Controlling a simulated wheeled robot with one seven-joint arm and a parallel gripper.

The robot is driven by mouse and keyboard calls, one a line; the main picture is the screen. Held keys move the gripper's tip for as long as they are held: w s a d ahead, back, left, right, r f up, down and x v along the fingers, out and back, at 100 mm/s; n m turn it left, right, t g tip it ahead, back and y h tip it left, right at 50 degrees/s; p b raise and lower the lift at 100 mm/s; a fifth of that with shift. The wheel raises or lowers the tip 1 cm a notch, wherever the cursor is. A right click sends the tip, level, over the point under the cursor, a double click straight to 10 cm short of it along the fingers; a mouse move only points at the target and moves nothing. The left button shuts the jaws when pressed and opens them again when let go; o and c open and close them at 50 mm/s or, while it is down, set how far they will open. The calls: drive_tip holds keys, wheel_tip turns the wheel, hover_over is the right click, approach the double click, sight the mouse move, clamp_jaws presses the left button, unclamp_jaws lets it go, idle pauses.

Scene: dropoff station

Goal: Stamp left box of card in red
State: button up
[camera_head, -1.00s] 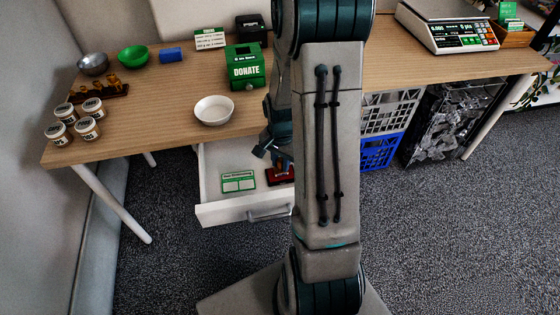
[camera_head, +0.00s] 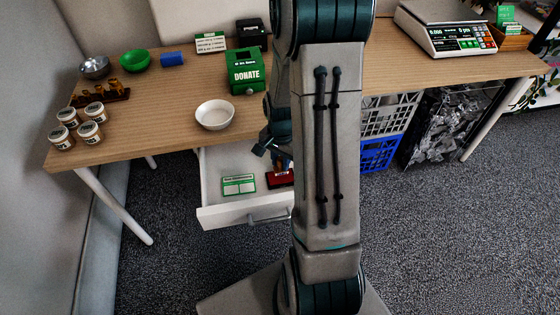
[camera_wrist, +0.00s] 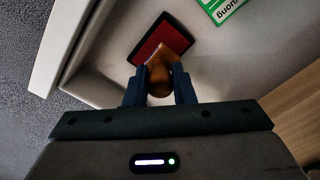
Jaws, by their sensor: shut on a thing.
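My gripper (camera_wrist: 159,80) is shut on a wooden-handled stamp (camera_wrist: 167,56) in the wrist view, with a dark blue finger on each side of the handle. The stamp overlaps the red ink pad (camera_wrist: 170,35), which has a dark rim; I cannot tell whether they touch. The pad also shows in the head view (camera_head: 278,180), partly behind my arm. The green-edged card (camera_head: 239,184) with two white boxes lies flat in the drawer, left of the pad. A corner of the card (camera_wrist: 221,8) shows at the top of the wrist view. My arm hides much of the gripper in the head view.
The white drawer (camera_head: 235,217) stands open under the wooden table (camera_head: 150,140). On the table are a white bowl (camera_head: 214,114), a green donation box (camera_head: 245,72), several jars (camera_head: 90,132) and a scale (camera_head: 445,28). Crates (camera_head: 380,153) stand under the table at right.

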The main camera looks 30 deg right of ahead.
drive_tip(key=shift+r+p, duration=1.5)
drive_tip(key=shift+r, duration=0.85)
drive_tip(key=shift+r, duration=0.1)
